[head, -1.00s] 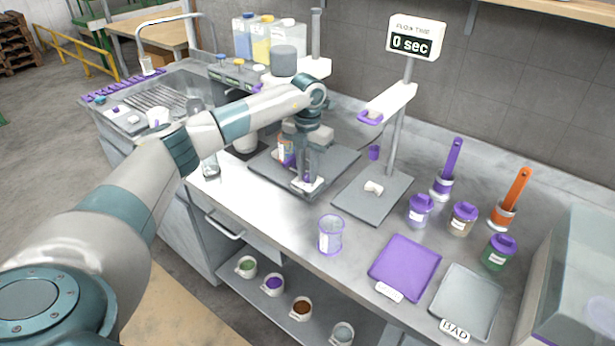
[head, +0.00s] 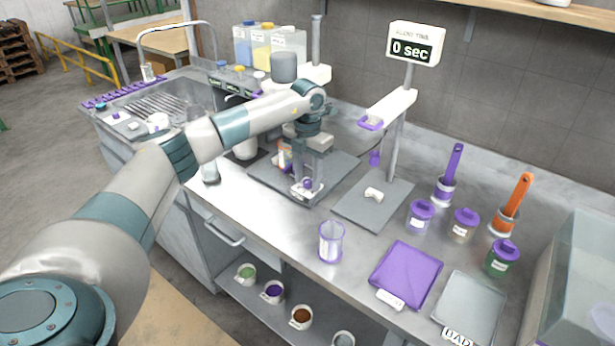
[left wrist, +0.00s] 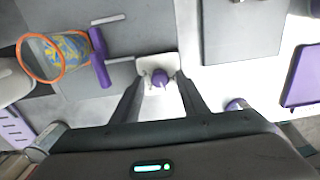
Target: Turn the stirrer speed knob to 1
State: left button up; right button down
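The stirrer has a grey motor (head: 285,67) on a stand and a dark base plate (head: 262,172). The purple speed knob (head: 307,184) sits on a small white panel at the front of the base; the panel's markings are too small to read. In the left wrist view the knob (left wrist: 160,79) stands between my left fingertips. My left gripper (head: 308,178) points down over the panel, its fingers (left wrist: 160,84) apart on either side of the knob, with gaps visible. A container with an orange rim (left wrist: 60,55) is beside the stirrer rod. My right gripper is not in view.
A clear purple-rimmed beaker (head: 330,241) stands in front of the stirrer. The counter between beaker and base is clear.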

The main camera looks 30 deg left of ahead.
pick_arm(q)
jog(key=shift+r, duration=0.55)
notch_tip(320, 180, up, 5)
jog(key=shift+r+b, duration=0.1)
jog(key=shift+b, duration=1)
jog(key=shift+r, duration=0.9)
notch_tip(320, 180, up, 8)
jog(key=r+b, duration=0.1)
jog(key=b, duration=0.1)
send_over(307, 181)
jog(key=shift+r, duration=0.2)
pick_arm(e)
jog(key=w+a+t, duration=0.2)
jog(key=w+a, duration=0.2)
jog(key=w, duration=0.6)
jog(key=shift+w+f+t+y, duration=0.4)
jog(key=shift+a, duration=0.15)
